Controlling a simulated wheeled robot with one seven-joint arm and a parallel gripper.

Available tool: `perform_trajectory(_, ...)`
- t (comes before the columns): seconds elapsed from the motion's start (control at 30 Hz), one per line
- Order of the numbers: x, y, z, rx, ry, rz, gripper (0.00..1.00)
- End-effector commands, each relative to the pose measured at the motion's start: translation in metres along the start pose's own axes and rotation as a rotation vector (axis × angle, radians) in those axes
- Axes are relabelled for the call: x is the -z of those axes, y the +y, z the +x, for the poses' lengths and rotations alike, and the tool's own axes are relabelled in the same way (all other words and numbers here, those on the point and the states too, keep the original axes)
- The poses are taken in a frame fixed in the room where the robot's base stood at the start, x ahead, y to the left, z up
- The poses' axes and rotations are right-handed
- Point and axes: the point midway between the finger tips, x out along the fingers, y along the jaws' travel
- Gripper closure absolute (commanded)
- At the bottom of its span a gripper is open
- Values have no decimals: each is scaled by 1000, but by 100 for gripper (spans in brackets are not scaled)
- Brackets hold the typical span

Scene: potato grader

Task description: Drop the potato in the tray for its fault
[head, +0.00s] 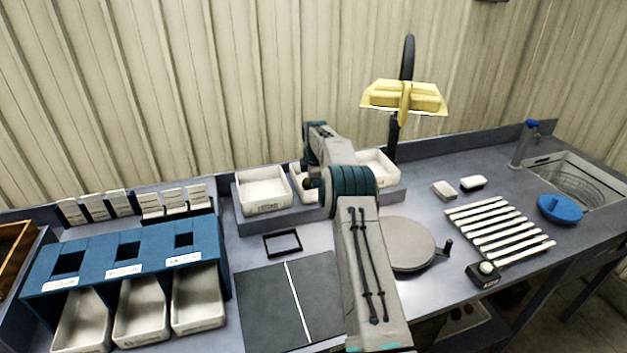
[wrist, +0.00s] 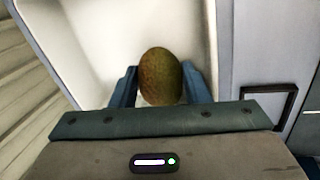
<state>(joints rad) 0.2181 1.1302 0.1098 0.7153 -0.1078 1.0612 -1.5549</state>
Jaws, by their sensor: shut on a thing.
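The potato (wrist: 160,72) is brown-green and oval. My gripper (wrist: 160,84) is shut on it, with one blue finger on each side. In the wrist view, the potato is over the inside of a white tray (wrist: 92,30); the height above its floor is unclear. In the head view, three white trays stand on the back ledge: a left tray (head: 264,197), a middle tray (head: 297,186) mostly hidden by my arm, and a right tray (head: 381,167). My gripper appears at the middle tray. The tray labels are too small to read.
A blue stand (head: 105,262) with several pale bins is at the left front. A black frame (head: 283,244), dark mat (head: 265,300), round grey plate (head: 408,245), slatted rack (head: 500,232) and yellow lamp (head: 405,97) also stand here. Bare bench lies around the black frame.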

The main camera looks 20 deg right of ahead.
Motion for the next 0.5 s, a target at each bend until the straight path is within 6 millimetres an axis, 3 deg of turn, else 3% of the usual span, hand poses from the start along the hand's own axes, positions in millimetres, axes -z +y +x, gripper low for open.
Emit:
perform_trajectory(0.07,0,0,0,-1,0,0,86)
perform_trajectory(0.1,0,0,0,0,0,0,55)
perform_trajectory(0.13,0,0,0,0,0,0,49)
perform_trajectory(0.5,0,2,-6,-1,0,0,49)
